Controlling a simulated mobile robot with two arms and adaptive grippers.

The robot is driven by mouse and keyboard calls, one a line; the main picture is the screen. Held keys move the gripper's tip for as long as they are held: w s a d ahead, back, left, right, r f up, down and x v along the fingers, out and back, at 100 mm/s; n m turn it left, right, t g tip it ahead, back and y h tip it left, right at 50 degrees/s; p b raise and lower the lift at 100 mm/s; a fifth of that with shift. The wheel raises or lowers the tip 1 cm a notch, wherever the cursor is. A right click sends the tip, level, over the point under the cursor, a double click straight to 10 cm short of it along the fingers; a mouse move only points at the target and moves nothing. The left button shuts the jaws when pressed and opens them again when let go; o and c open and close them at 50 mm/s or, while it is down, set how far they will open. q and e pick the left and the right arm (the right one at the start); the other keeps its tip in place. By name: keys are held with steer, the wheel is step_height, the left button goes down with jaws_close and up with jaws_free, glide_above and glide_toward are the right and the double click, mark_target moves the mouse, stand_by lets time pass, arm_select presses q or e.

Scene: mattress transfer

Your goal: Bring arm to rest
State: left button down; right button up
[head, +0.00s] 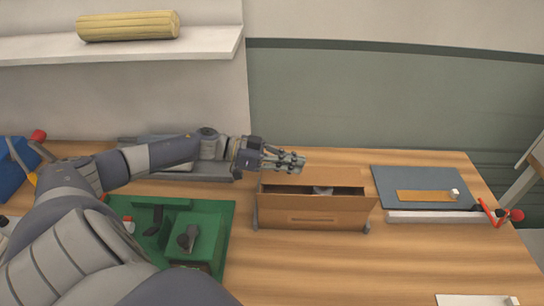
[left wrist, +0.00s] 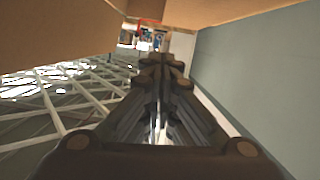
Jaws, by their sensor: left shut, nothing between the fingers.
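My left arm reaches in from the left across the table (head: 330,262) in the head view. My left gripper (head: 300,162) is shut and empty, above the back edge of a wooden box (head: 312,217) with an open top. In the left wrist view the two fingers (left wrist: 160,70) lie close together with nothing between them. A small grey thing lies inside the box, too small to name. My right gripper does not show.
A green tray (head: 226,225) with green blocks lies left of the box. A grey-blue mat (head: 385,180) with a flat wooden strip (head: 425,196) lies to the right. A shelf (head: 200,45) holds a yellow roll (head: 128,25). The table's front right is mostly clear.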

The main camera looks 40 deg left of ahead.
arm_select(q)
steer(key=v, duration=0.5)
steer(key=shift+a+b, duration=0.15)
steer(key=shift+b, duration=0.2)
steer(key=shift+s+a+r, duration=0.2)
steer(key=shift+s+a, duration=0.15)
steer(key=shift+a, duration=0.1)
steer(key=shift+r, duration=0.1)
